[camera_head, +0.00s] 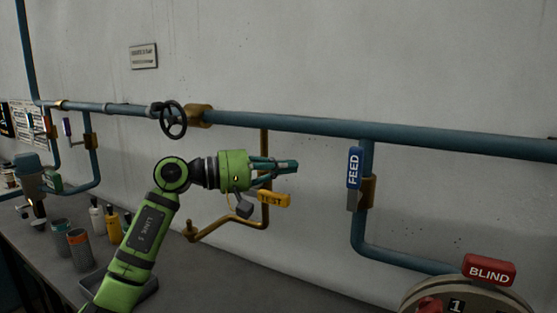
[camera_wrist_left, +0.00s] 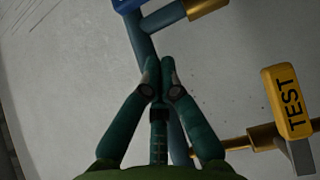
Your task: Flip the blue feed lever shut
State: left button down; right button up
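The blue feed lever (camera_head: 354,168) stands upright on a brass valve body (camera_head: 368,191) on the vertical blue pipe at the right of the head view. In the left wrist view, a blue piece at the top edge (camera_wrist_left: 129,5), mostly cut off, appears to be this lever. My left gripper (camera_head: 294,165) points right toward the lever, with a clear gap between them. In the left wrist view its fingertips (camera_wrist_left: 160,65) are together with nothing between them. My right gripper is not in view.
A yellow TEST lever (camera_head: 273,199) is just below my left gripper and also shows in the left wrist view (camera_wrist_left: 288,102). A red BLIND tag (camera_head: 489,270) sits at lower right. A black handwheel (camera_head: 173,120) is on the upper pipe. Several containers stand on the bench at left.

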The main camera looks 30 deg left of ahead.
aim_at(354, 181)
pick_arm(q)
jog(key=w+d+p, duration=0.4)
jog(key=d, duration=0.4)
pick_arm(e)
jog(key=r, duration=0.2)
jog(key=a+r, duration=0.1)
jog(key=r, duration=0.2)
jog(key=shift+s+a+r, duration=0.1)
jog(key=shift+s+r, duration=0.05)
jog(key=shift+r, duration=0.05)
pick_arm(q)
jog(key=shift+s, duration=0.1)
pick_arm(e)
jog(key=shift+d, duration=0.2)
